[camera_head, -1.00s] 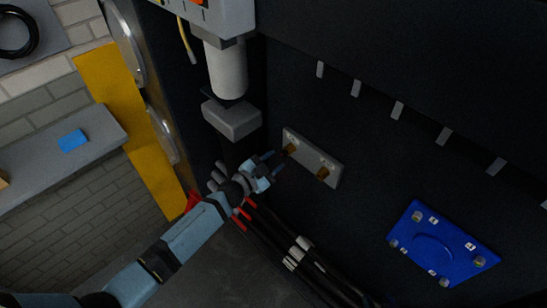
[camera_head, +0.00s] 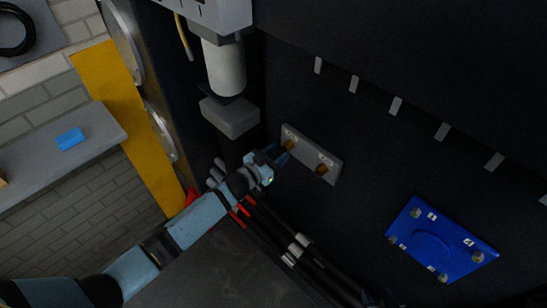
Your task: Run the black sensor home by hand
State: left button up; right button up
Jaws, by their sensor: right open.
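A grey plate (camera_head: 309,150) with two brass fittings is fixed to the dark chassis wall. My left gripper (camera_head: 281,157) is at the left brass fitting (camera_head: 288,145), its fingertips close against it. The right brass fitting (camera_head: 321,170) stands clear of the gripper. A small dark shape shows at the fingertips; I cannot tell whether it is the black sensor or part of the fingers. The gap between the fingers is hidden at this angle. My right gripper is not in view.
A grey block (camera_head: 230,116) under a white cylinder (camera_head: 224,66) stands above the left gripper. Black cables (camera_head: 268,228) with red bands run below it. A blue plate (camera_head: 442,240) is on the wall at right. A grey shelf (camera_head: 50,160) is at left.

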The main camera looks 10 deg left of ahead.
pick_arm(q)
jog(key=shift+w+d, duration=0.1)
pick_arm(e)
jog(key=shift+f, duration=0.1)
pick_arm(q)
grip_shut()
jog(key=shift+f+m+b, duration=0.15)
jog(key=shift+m+b, duration=0.3)
jog(key=shift+m, duration=0.35)
jog(key=m+b, duration=0.6)
jog(key=m, duration=1.6)
jog(key=shift+w+b, duration=0.1)
jog(key=shift+b, duration=0.25)
jog(key=shift+m, duration=0.9)
pick_arm(e)
jog(key=shift+n+y, duration=0.3)
jog(key=f, duration=0.3)
jog(key=a+f, duration=0.1)
jog(key=f, duration=0.1)
jog(key=shift+a+f, duration=0.1)
jog(key=shift+f, duration=0.3)
